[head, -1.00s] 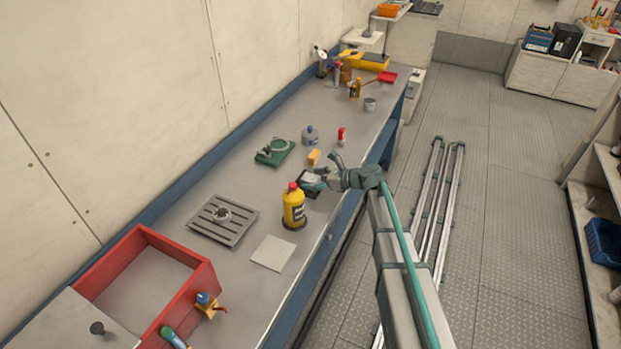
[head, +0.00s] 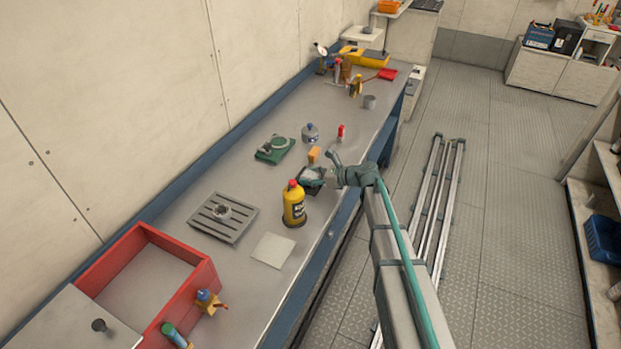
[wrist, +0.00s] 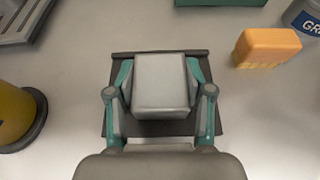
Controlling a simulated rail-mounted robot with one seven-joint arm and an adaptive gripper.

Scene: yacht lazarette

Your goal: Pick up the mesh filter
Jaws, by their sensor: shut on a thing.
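A light grey, box-shaped thing (wrist: 161,84), seemingly the mesh filter, sits between my fingers in the wrist view. Its mesh is too fine to make out. My gripper (wrist: 161,92) is shut on it, with one teal finger against each side. A dark, flat square holder (wrist: 119,128) shows beneath and around it. I cannot tell whether the filter touches the holder or is just above it.
A yellow bottle (head: 294,207) stands close in front of my gripper, and an orange sponge-like block (wrist: 268,45) lies just beyond it. A slotted grey grate (head: 215,230), a green-based tool (head: 272,153) and a red tray (head: 203,282) are on the bench. A pale square pad (head: 273,250) lies near the bottle.

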